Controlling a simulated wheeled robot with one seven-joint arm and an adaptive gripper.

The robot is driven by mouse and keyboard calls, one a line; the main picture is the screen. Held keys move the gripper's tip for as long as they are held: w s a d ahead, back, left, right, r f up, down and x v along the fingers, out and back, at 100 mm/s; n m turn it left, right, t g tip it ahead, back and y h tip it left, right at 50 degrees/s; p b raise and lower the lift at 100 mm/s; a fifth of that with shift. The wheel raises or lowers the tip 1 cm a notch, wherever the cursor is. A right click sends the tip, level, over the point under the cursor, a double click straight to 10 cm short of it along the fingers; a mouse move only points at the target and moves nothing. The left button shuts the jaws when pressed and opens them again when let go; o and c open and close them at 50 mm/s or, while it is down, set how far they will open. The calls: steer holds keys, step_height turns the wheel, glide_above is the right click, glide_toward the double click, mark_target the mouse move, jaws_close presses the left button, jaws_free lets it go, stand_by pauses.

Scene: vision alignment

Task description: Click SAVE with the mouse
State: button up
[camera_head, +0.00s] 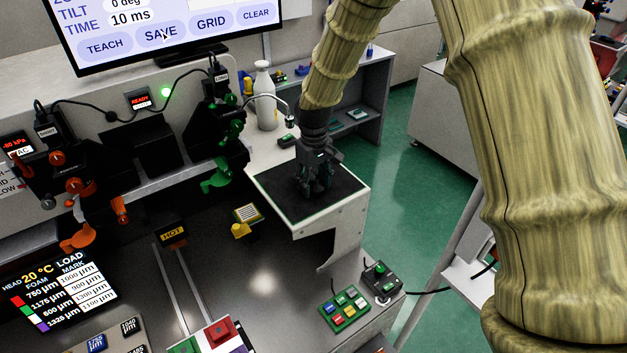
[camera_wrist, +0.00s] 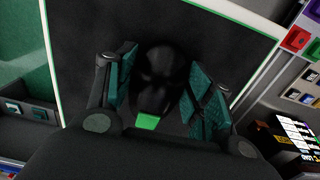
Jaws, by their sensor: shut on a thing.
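A black mouse (camera_wrist: 158,78) with a bright green patch lies on the dark mouse pad (camera_wrist: 90,18). In the wrist view my gripper (camera_wrist: 165,85) has its teal-padded fingers on both sides of the mouse and is shut on it. In the head view my gripper (camera_head: 318,180) reaches down to the pad (camera_head: 272,193) on a raised white stand, and it hides most of the mouse. The monitor (camera_head: 170,30) shows the SAVE button (camera_head: 161,33) between TEACH and GRID. A small white cursor arrow (camera_head: 165,36) lies over the lower part of SAVE.
A white bottle (camera_head: 264,97) and a bent metal spout stand behind the pad. Orange and green clamp-like fixtures are at the left. A button box (camera_head: 344,309) and a black control box (camera_head: 381,280) sit near the bench's right edge.

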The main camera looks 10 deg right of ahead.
mark_target(314, 179)
steer(key=o, duration=1.1)
steer(key=shift+r, duration=0.1)
step_height(314, 179, up, 12)
steer(key=shift+f, duration=0.1)
